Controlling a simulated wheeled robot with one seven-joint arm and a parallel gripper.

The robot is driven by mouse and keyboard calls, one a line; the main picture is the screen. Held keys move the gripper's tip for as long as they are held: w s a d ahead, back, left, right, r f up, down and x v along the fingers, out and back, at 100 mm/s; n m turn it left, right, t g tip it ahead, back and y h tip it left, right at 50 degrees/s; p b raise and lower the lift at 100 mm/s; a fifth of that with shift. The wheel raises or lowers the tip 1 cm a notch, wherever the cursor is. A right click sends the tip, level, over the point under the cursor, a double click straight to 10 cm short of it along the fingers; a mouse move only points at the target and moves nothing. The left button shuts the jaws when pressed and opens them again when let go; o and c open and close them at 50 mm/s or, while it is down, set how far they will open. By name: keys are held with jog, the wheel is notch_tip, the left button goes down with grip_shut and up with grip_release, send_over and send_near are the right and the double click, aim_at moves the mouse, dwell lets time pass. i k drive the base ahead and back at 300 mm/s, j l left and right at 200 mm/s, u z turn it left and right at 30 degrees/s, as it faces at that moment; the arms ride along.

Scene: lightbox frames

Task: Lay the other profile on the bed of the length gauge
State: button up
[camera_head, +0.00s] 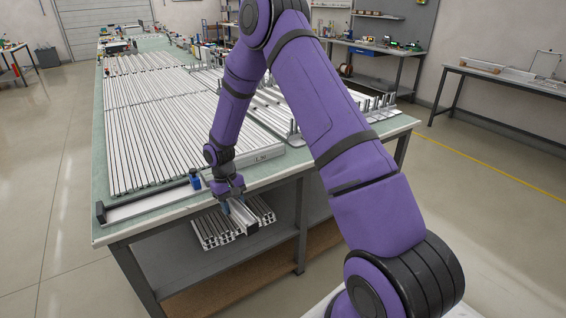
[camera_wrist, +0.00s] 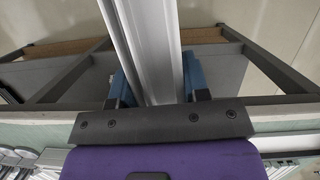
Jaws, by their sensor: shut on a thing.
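My gripper (camera_head: 229,199) is low in front of the bench's near edge in the head view. It is shut on a pale metal profile (camera_head: 243,216), which points towards the camera and down to the right. In the wrist view the profile (camera_wrist: 150,45) runs up the picture between the blue fingers of my gripper (camera_wrist: 158,85). The length gauge (camera_head: 145,205) lies along the bench's near left edge, left of my gripper. It has a pale bed, a black end stop at left and a blue slider (camera_head: 195,180). My wrist partly hides the gauge's right part.
Several profiles (camera_head: 207,232) lie stacked on the lower shelf, below and beside my gripper. Many long profiles (camera_head: 150,120) cover the green bench top behind the gauge. Upright metal posts (camera_head: 375,104) stand at the bench's right. The bench edge lies close to my gripper.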

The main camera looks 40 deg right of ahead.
aim_at(150, 202)
jog(key=i+j+z, duration=0.1)
jog(key=z, duration=0.35)
jog(key=i+j+z, duration=0.1)
jog(key=z, duration=0.35)
jog(key=j+z, duration=0.2)
jog(key=z, duration=0.25)
